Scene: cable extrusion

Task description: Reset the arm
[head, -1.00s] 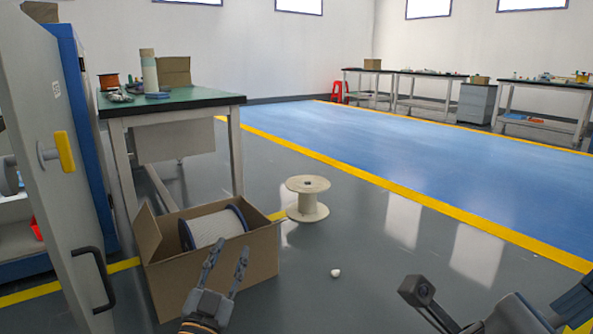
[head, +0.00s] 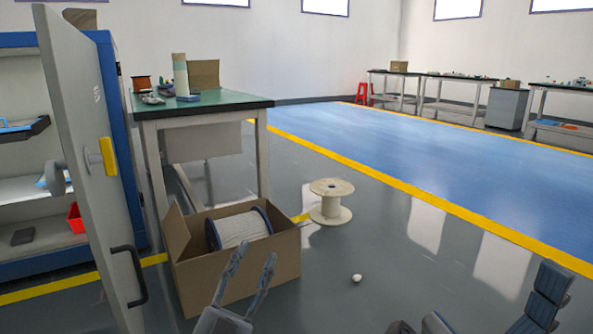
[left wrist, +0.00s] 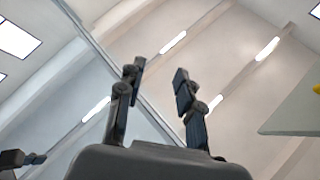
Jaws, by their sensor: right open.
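My left gripper (head: 252,262) is at the bottom of the head view, in front of the cardboard box. Its two fingers point up and stand apart, with nothing between them. It also shows open and empty in the left wrist view (left wrist: 159,76), against ceiling and wall. My right gripper (head: 495,294) is partly in view at the bottom right, cut off by the lower edge. Its dark parts are spread apart and I see nothing held there.
An open cardboard box (head: 240,273) holds a cable reel (head: 241,227). A wooden spool (head: 331,201) and a small white piece (head: 356,278) are on the floor. An open cabinet door (head: 88,160) stands at left, near the green-topped table (head: 225,101). The blue floor area is clear.

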